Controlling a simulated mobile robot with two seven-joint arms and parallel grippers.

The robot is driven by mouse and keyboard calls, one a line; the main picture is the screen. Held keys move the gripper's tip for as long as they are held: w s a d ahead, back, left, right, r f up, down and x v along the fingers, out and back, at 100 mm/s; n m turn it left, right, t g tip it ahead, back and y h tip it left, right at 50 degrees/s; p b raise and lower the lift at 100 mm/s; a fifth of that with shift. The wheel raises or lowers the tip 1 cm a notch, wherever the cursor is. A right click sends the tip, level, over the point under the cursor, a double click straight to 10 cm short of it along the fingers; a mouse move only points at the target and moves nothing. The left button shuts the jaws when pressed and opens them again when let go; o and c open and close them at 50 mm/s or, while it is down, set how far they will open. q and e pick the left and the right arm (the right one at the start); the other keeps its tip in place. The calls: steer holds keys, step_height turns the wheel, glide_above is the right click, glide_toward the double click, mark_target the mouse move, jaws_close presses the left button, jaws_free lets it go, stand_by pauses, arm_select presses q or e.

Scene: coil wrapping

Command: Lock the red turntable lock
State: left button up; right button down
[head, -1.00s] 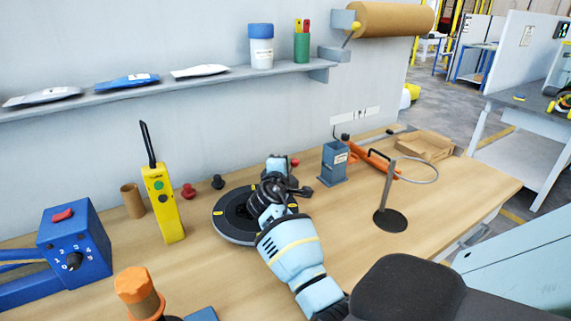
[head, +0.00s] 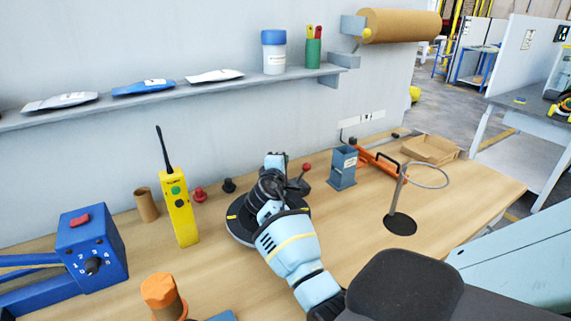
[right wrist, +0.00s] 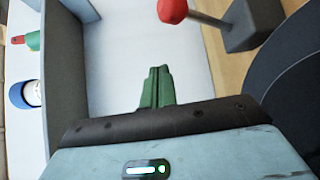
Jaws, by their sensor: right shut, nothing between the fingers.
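The red turntable lock is a red ball (head: 307,167) on a thin lever at the far right of the dark round turntable (head: 238,228). In the right wrist view, the red ball (right wrist: 172,11) is at the top edge, its rod running right to a grey block (right wrist: 252,24). My right arm reaches over the turntable and hides much of it. My right gripper shows green fingertips (right wrist: 157,87) in the right wrist view, shut and empty. The ball is beyond the fingertips and slightly right, with a visible gap. My left gripper is not in view.
A blue-grey holder (head: 342,168) stands right of the lock. A red knob (head: 199,194), a black knob (head: 229,185) and a yellow handset (head: 178,208) stand left of the turntable. A post on a black base (head: 400,223) is at right. The wall shelf (head: 190,90) runs above.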

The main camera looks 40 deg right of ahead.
steer(key=s+a+f, duration=0.1)
steer(key=a, duration=0.1)
steer(key=s+a+f, duration=0.1)
steer(key=a, duration=0.1)
steer(key=s+a+f, duration=0.2)
steer(key=shift+a+f, duration=0.1)
steer(key=shift+a, duration=0.25)
steer(key=shift+s, duration=0.1)
